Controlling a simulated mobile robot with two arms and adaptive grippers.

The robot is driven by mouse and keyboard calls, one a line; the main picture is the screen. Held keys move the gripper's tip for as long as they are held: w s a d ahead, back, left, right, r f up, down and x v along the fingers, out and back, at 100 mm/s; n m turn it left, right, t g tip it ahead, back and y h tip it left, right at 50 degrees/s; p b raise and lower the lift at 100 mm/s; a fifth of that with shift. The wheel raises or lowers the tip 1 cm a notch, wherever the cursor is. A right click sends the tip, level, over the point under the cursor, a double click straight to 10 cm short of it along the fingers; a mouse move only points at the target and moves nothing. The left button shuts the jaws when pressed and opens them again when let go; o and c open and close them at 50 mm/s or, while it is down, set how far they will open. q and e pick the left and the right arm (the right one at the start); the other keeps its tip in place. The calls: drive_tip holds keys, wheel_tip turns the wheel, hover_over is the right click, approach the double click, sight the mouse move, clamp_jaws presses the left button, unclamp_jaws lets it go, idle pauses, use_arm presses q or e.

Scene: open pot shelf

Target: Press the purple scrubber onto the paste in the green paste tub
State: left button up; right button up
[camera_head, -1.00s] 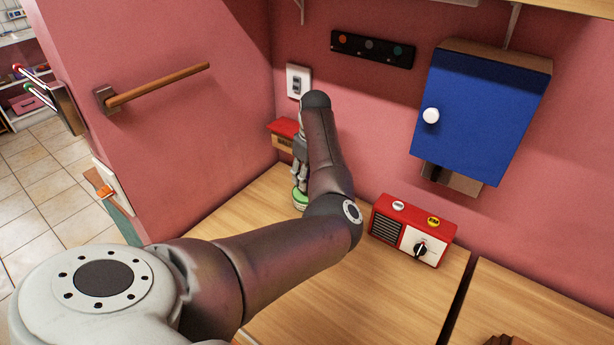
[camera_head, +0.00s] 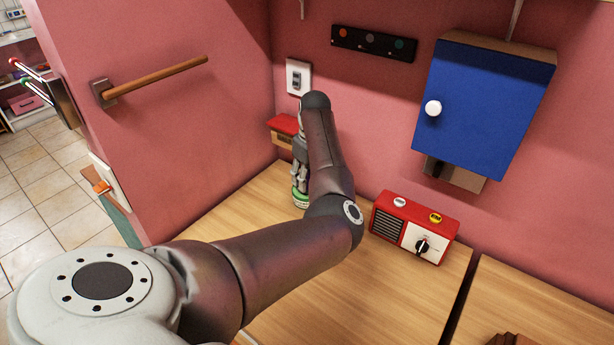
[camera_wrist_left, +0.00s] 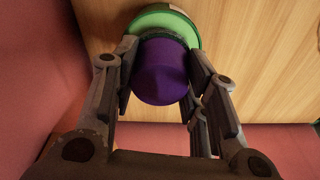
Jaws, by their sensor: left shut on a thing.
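The green paste tub (camera_head: 300,202) stands on the wooden counter near the back left corner, largely hidden behind my left arm and gripper. In the left wrist view the tub (camera_wrist_left: 178,20) shows as a green round shape behind the purple scrubber (camera_wrist_left: 160,72). My left gripper (camera_head: 299,186) points down at the tub. In the left wrist view its fingers (camera_wrist_left: 163,65) are shut on the scrubber, one on each side. The scrubber overlaps the tub's opening in that view; the paste is hidden, so I cannot tell whether they touch. My right gripper is not in view.
A red radio-like box (camera_head: 413,228) stands on the counter right of my arm. A blue cabinet (camera_head: 485,110) hangs on the pink wall. A red-topped box (camera_head: 284,126) is on the wall behind the gripper. The counter (camera_head: 370,300) is clear in front.

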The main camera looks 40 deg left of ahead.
use_arm(q)
drive_tip(key=shift+f, duration=0.35)
drive_tip(key=shift+f, duration=0.1)
idle(0.6)
drive_tip(key=shift+f+p, duration=0.1)
drive_tip(key=shift+p, duration=0.25)
idle(1.7)
wheel_tip(320, 180, up, 7)
drive_tip(key=p, duration=0.7)
drive_tip(key=shift+p, duration=0.4)
idle(0.6)
